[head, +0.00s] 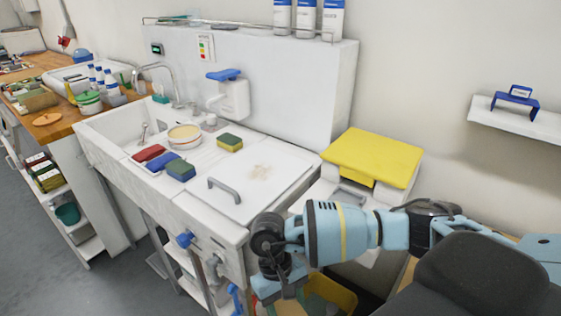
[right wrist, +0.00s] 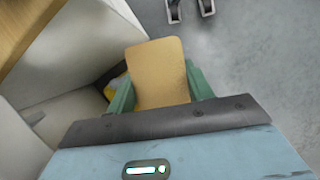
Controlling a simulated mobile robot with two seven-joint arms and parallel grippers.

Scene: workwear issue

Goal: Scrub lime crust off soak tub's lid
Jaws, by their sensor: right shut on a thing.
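The soak tub's lid (head: 235,190) is a white panel with a grey handle (head: 224,189) at its front left. A tan crust patch (head: 259,172) lies near its middle. My right arm comes in from the right, and its hand points down in front of the tub's right end, below the lid. In the right wrist view my right gripper (right wrist: 160,88) is shut on a tan, round-cornered block (right wrist: 160,70), which looks like a sponge. In the head view I cannot make out the block. My left gripper is out of view.
A green-and-yellow sponge (head: 229,143) lies at the lid's back left. Red (head: 148,153) and blue (head: 181,170) pads and a round bowl (head: 185,136) sit left of the lid. A yellow-lidded bin (head: 372,157) stands to the right. Grey floor (right wrist: 255,60) is below the held block.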

